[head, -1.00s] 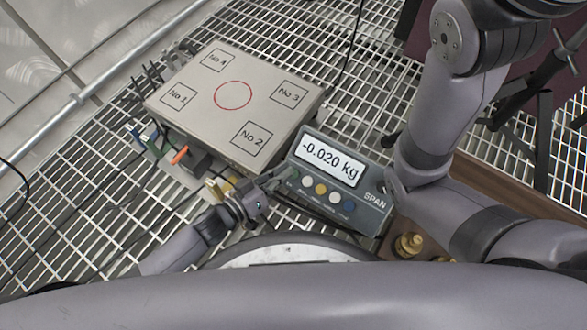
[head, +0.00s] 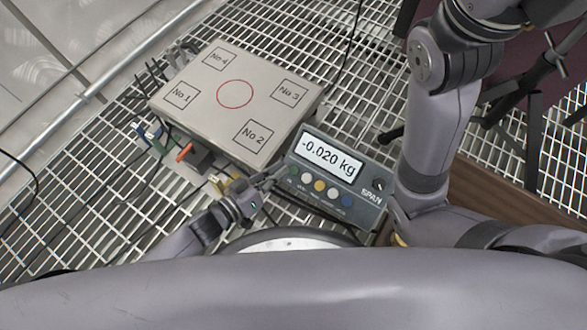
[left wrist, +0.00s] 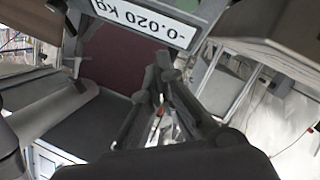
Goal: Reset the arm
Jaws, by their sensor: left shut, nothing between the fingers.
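My left gripper (head: 268,183) is at the front edge of the scale's display unit (head: 341,196), near its left end. In the left wrist view its dark fingers (left wrist: 163,62) are closed together with nothing between them, below the upside-down readout. I cannot tell whether the fingertips touch the unit. My left arm comes in low from the left. My right arm bends down at the right, beside the display unit; its gripper is outside the views.
The scale platform (head: 224,78), marked No 1 to No 4 with a red circle, lies on the steel grating. The readout (head: 328,159) says -0.020 kg. Clips and cables (head: 158,137) lie left of the platform. A brown wooden surface (head: 490,197) and black stand legs (head: 535,135) are at the right.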

